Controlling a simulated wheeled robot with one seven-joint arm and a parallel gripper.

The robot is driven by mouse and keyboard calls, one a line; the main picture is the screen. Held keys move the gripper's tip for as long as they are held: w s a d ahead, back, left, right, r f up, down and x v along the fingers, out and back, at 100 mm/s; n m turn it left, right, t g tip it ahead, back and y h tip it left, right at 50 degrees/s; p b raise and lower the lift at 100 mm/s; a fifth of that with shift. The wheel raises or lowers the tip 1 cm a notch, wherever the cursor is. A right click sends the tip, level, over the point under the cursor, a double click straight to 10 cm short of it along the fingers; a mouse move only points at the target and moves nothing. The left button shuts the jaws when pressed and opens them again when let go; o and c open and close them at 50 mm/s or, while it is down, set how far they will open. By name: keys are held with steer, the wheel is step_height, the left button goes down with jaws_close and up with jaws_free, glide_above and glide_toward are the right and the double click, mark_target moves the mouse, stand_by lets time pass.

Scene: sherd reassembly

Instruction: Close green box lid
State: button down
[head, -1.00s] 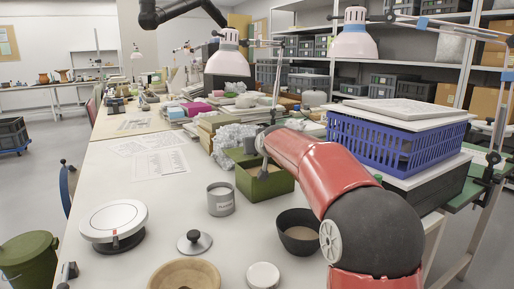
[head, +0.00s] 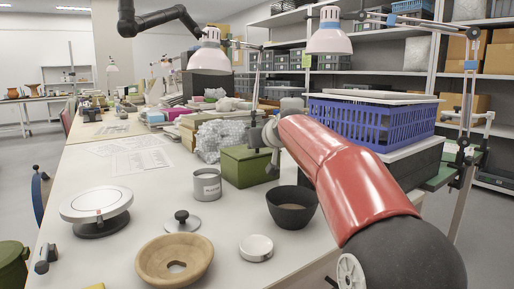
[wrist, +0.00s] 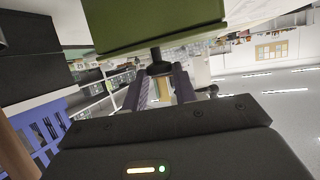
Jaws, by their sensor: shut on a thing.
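The green box (head: 240,170) stands on the white table in the head view, beside the crumpled white packing. Its green lid (head: 238,152) lies down over the top, and no open inside shows; whether it is fully seated I cannot tell. My gripper (head: 273,167) is at the box's right side, partly hidden by my arm. In the wrist view the green box (wrist: 160,22) fills the top, with a dark knob (wrist: 155,53) sticking out of it. My gripper (wrist: 157,72) is shut on this knob.
A blue crate (head: 372,122) is to the right. A turntable (head: 96,208) is at left.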

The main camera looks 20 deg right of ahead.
steer(key=shift+f, duration=0.1)
steer(key=c, duration=1.1)
jaws_free()
steer(key=shift+s, duration=0.15)
steer(key=b+v, duration=0.1)
steer(key=v, duration=0.7)
